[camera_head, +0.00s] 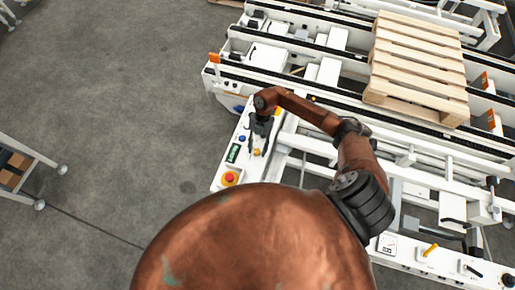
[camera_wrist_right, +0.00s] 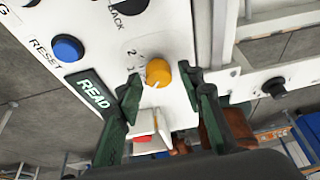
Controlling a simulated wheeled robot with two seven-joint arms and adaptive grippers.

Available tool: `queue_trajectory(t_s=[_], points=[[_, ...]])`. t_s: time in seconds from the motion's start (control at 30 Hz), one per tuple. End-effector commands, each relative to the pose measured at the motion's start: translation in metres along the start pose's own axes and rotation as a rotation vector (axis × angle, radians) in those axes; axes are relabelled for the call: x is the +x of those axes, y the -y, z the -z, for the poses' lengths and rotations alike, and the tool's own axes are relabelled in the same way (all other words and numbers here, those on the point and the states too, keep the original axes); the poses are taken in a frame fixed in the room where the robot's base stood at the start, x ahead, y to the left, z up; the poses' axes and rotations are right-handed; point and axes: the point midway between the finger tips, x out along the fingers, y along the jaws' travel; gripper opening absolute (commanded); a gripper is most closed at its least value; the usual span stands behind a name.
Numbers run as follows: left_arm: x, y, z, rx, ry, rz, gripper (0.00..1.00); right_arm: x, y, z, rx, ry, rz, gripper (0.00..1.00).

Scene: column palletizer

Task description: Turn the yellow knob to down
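The yellow knob (camera_wrist_right: 158,73) is on the white control panel (camera_wrist_right: 178,30), close ahead of the fingers in the right wrist view. Printed marks, including a 2, lie at its upper left. My right gripper (camera_wrist_right: 168,93) is open, with one dark green finger on either side of the knob's line and a visible gap to each; contact does not show. In the head view the right gripper (camera_head: 260,136) hangs over the panel and largely covers the knob's area. My left gripper is not in view.
A blue RESET button (camera_wrist_right: 67,48) and a green lit display (camera_wrist_right: 92,91) are left of the knob. A red emergency button (camera_head: 229,178) is at the panel's near end. White conveyor frames and a wooden pallet (camera_head: 418,60) lie to the right. Open floor is left.

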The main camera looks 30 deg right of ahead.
Motion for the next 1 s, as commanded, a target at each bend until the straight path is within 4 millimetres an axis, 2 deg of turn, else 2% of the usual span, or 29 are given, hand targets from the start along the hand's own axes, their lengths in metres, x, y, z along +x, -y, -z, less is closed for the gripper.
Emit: queue_trajectory(t_s=[0.3, 0.43, 0.57, 0.8, 1.0], points=[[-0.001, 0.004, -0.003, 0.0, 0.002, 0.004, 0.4, -0.001, -0.001, 0.0, 0.0, 0.001, -0.002, 0.4], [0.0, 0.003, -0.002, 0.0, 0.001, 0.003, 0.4, -0.011, -0.001, -0.001, 0.0, 0.003, -0.002, 0.4], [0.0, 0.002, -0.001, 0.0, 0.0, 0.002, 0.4, -0.033, -0.001, -0.002, 0.0, 0.005, -0.003, 0.4], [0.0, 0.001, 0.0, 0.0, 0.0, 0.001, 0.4, -0.084, -0.001, -0.002, 0.0, 0.005, -0.002, 0.4], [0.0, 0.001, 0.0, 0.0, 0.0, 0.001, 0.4, -0.111, -0.001, -0.001, 0.0, 0.002, -0.001, 0.4]])
